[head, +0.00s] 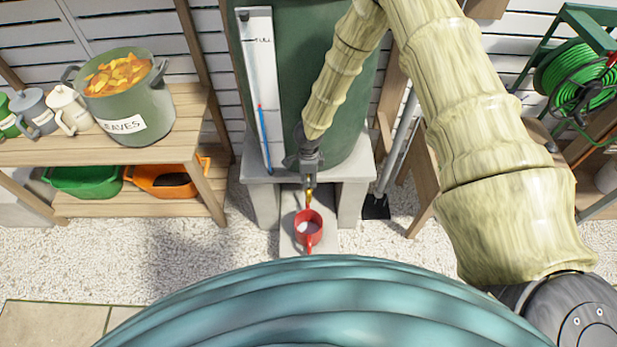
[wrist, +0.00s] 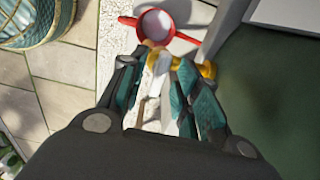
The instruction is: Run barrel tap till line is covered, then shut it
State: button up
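The dark green barrel (head: 340,80) stands on a grey stand. Its brass tap (head: 309,194) sticks out low at the front and shows in the wrist view (wrist: 208,70). A red can (head: 300,232) stands upright on a slab below the tap; the wrist view looks into its pale inside (wrist: 168,24). No line or clear water level can be made out inside it. My gripper (head: 309,178) is at the tap, pointing down. In the wrist view its fingers (wrist: 160,66) are apart with the tap at their tips; contact cannot be told.
A white gauge board (head: 261,70) marked FULL, with a blue strip, is on the barrel. A wooden shelf (head: 75,152) at left holds a LEAVES pot (head: 125,100), small cans, and green (head: 85,181) and orange (head: 165,181) tubs. A green hose reel (head: 577,80) is at right. Gravel lies in front.

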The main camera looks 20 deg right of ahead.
grip_shut()
jog(key=n+p, duration=0.1)
jog(key=n, duration=0.4)
jog(key=shift+n+p, duration=0.3)
jog(key=shift+p, duration=0.1)
jog(key=n, duration=0.6)
jog(key=shift+w+p, duration=0.1)
jog(key=shift+p, duration=0.2)
jog(key=shift+o, duration=0.8)
grip_release()
